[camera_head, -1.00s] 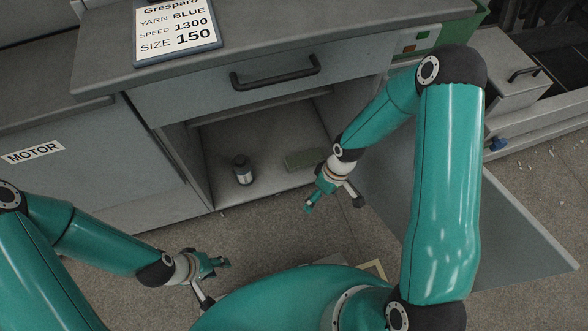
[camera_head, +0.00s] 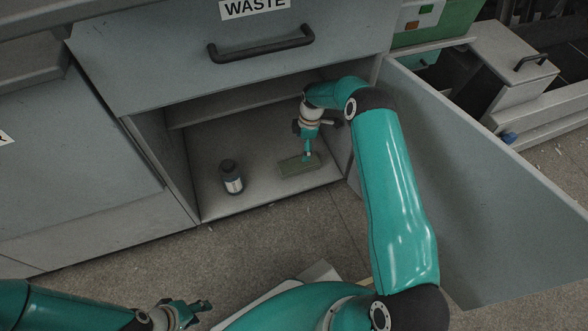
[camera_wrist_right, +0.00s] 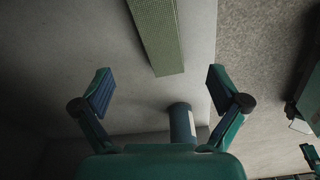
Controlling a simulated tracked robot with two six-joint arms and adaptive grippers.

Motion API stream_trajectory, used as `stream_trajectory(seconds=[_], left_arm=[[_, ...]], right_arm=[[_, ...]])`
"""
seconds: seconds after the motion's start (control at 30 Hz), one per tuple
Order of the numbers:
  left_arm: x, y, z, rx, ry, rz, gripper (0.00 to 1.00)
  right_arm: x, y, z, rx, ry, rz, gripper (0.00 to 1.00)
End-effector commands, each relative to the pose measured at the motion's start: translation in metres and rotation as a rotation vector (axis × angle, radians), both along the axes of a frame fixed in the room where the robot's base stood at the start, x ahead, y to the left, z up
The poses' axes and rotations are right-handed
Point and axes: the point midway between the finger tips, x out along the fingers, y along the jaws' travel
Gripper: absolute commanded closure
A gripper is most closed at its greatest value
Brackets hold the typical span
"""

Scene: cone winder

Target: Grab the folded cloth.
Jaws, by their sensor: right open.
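The folded cloth (camera_head: 299,166) is a flat grey-green block lying on the floor of the open cabinet, near its front right. In the right wrist view the cloth (camera_wrist_right: 158,38) is a textured green strip at the top centre. My right gripper (camera_head: 308,152) is inside the cabinet, over the cloth in the head view. In the wrist view my right gripper (camera_wrist_right: 159,78) has its fingers wide apart with nothing between the tips; the cloth's end lies just beyond them. My left gripper (camera_head: 197,309) is at the lower left, outside the cabinet; its opening is unclear.
A dark bottle with a pale label (camera_head: 231,178) stands left of the cloth on the cabinet floor (camera_head: 212,145). The open door (camera_head: 470,190) is on the right. A drawer labelled WASTE (camera_head: 150,60) is above. Floor in front is mostly clear.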

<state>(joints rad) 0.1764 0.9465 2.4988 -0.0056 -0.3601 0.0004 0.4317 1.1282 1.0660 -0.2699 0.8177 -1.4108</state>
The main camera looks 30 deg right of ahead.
Motion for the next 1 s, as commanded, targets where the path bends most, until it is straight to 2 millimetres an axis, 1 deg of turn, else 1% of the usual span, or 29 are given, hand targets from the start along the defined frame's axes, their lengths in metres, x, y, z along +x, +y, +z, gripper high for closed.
stream_trajectory(seconds=[0.03, 0.13, 0.2, 0.37, 0.47, 0.6, 0.7, 0.8, 1.0], left_arm=[[0.0, 0.0, -0.009, 0.0, 0.0, 0.0, 0.6], [0.0, 0.0, -0.016, 0.0, 0.0, 0.0, 0.6], [0.0, 0.0, -0.019, 0.0, 0.0, 0.0, 0.6], [0.0, 0.0, -0.022, 0.0, 0.0, 0.0, 0.6], [0.0, 0.0, -0.03, 0.0, 0.0, 0.0, 0.6], [0.0, 0.0, -0.046, 0.0, 0.0, 0.0, 0.6], [0.0, 0.0, -0.05, 0.0, 0.0, 0.0, 0.6], [0.0, 0.0, -0.051, 0.0, 0.0, 0.0, 0.6], [0.0, 0.0, -0.05, 0.0, 0.0, 0.0, 0.6]], right_arm=[[0.0, 0.001, -0.015, 0.001, 0.002, -0.001, 0.03], [0.0, 0.003, -0.031, 0.001, 0.001, -0.002, 0.03], [0.001, 0.003, -0.038, -0.001, 0.001, -0.003, 0.03], [0.001, 0.004, -0.045, 0.0, 0.0, -0.003, 0.03], [0.001, 0.006, -0.056, 0.001, 0.001, -0.003, 0.03], [0.003, 0.011, -0.078, 0.0, 0.0, -0.003, 0.03], [0.003, 0.011, -0.089, 0.0, 0.0, -0.004, 0.03], [0.004, 0.012, -0.092, -0.001, -0.001, -0.004, 0.03], [0.003, 0.011, -0.091, 0.0, 0.0, -0.005, 0.03]])
